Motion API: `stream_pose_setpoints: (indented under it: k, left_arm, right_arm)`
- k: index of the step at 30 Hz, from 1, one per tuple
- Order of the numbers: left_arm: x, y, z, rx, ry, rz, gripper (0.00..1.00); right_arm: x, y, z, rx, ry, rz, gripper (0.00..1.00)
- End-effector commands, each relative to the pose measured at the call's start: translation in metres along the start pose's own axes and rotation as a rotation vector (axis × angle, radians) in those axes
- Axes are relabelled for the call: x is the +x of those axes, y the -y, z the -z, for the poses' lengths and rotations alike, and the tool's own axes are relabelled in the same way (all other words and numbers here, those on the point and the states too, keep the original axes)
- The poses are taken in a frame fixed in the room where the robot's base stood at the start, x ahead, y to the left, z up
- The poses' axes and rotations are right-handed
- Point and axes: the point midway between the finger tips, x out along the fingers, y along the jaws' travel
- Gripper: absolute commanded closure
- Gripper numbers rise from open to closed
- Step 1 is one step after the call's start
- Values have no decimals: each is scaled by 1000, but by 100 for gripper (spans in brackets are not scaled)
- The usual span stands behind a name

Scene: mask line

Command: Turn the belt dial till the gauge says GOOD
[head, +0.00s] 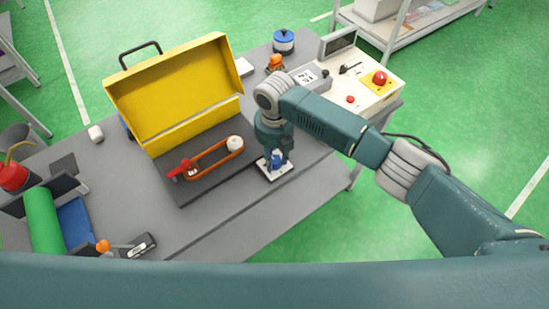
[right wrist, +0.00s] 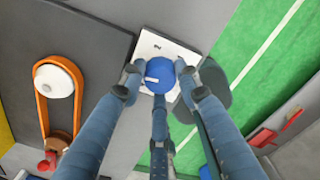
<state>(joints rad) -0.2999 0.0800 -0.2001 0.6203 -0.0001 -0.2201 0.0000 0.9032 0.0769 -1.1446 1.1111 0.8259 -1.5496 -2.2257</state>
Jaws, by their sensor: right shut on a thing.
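The belt dial is a blue round knob (right wrist: 160,72) with a white mark towards its left side, on a white plate (right wrist: 152,44) at the table edge. My right gripper (head: 275,158) comes down over it from above. Its fingers are shut around the knob in the right wrist view and hide part of it. An orange belt (head: 213,157) runs round a white pulley (head: 235,143) and a smaller pulley by a red part (head: 178,171), on a dark base (head: 190,191). I cannot make out a gauge reading. My left gripper is not in view.
An open yellow box cover (head: 172,83) stands behind the belt. A console (head: 372,99) with a red button (head: 380,78) stands at the right, with a dark screen (head: 338,43) behind. A green roll (head: 43,221) lies at the left. The front middle of the table is clear.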

Motion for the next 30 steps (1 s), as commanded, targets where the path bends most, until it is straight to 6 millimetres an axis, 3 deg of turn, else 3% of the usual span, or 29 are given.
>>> stream_pose_setpoints:
  k: [9,24,25,27,30]
  left_arm:
    - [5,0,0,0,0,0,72]
    - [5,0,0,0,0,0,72]
    - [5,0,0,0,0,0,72]
    - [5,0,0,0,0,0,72]
    - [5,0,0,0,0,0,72]
  right_arm:
    - [-2,0,-2,-110,5,-1,94]
    - [-2,0,-2,-127,5,-1,94]
    - [-2,0,-2,-127,5,-1,66]
    - [-2,0,-2,-127,5,-1,52]
    - [-1,0,-1,-127,4,-1,49]
